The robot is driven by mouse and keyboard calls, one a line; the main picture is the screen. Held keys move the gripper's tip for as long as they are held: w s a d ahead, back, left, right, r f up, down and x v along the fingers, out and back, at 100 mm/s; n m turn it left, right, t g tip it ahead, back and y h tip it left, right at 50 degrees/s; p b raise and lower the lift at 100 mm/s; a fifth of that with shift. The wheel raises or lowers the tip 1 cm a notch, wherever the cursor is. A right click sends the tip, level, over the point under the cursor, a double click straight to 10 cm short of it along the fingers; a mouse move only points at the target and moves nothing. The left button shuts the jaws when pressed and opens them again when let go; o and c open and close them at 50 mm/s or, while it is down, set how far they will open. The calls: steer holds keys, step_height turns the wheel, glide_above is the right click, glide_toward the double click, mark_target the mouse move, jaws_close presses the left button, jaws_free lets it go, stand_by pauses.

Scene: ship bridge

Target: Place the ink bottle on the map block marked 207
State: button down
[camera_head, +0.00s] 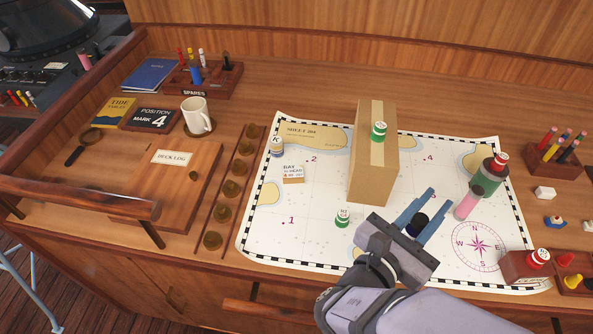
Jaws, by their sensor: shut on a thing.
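My gripper (437,203) is over the right half of the chart. A small dark, round-topped thing (417,222), which looks like the ink bottle, sits between its two blue fingers. The fingers hide much of it, and I cannot tell its height above the chart. The chart (325,245) lies flat on the wooden desk, with printed numbers 1, 2 and 4 and a compass rose. I cannot make out a 207 anywhere. A small white-topped block with lettering (293,172) lies on the chart's left part.
A tall cardboard box (365,175) stands mid-chart, with a green-and-white piece (379,131) on top. Another green piece (343,218) is left of my gripper. The chart's lower left is clear.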

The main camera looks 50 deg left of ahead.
step_height(320, 180, up, 4)
steer(key=f, duration=0.1)
steer(key=n+g+y+b, duration=0.4)
steer(key=n+y+b, duration=0.2)
steer(key=y+b, duration=0.35)
glide_above(293, 174)
steer(key=x, duration=0.5)
steer(key=shift+h, duration=0.25)
steer(key=shift+s+f+p, duration=0.15)
steer(key=shift+f+p, duration=0.65)
steer(key=shift+f, duration=6.4)
steer(key=shift+a+f, duration=0.1)
steer(key=shift+f, duration=0.05)
steer(key=c, duration=1.6)
jaws_free()
steer(key=shift+o, duration=0.2)
